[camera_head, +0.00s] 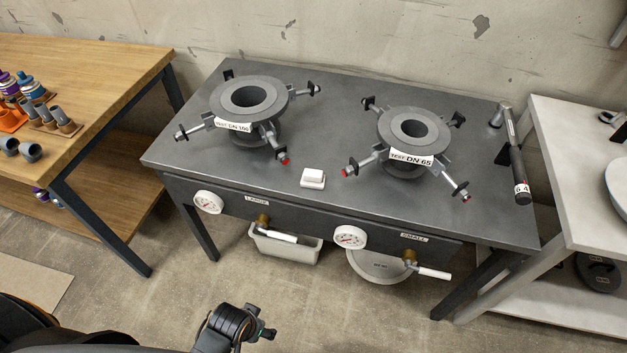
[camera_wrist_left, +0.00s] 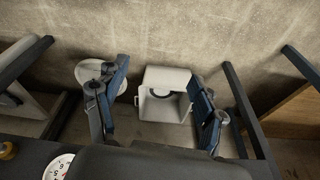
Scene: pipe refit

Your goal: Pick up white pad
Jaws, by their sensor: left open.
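The white pad (camera_head: 312,178) is a small white block lying flat on the dark grey test bench (camera_head: 330,100), between the two flange stands near the front edge. In the head view my left arm comes in at the bottom, in front of the bench, with its end (camera_head: 240,325) well below and apart from the pad. In the left wrist view my left gripper (camera_wrist_left: 158,76) has its two fingers spread wide with nothing between them. The pad is not visible in that view. My right gripper is in neither view.
Flange stands TEST DN 100 (camera_head: 246,98) and TEST DN 65 (camera_head: 412,132) flank the pad, their clamp arms reaching toward it. Gauges (camera_head: 208,202) and valve handles (camera_head: 434,273) stick out along the bench front. A grey bin (camera_head: 285,246) stands below. A torque wrench (camera_head: 516,160) lies right.

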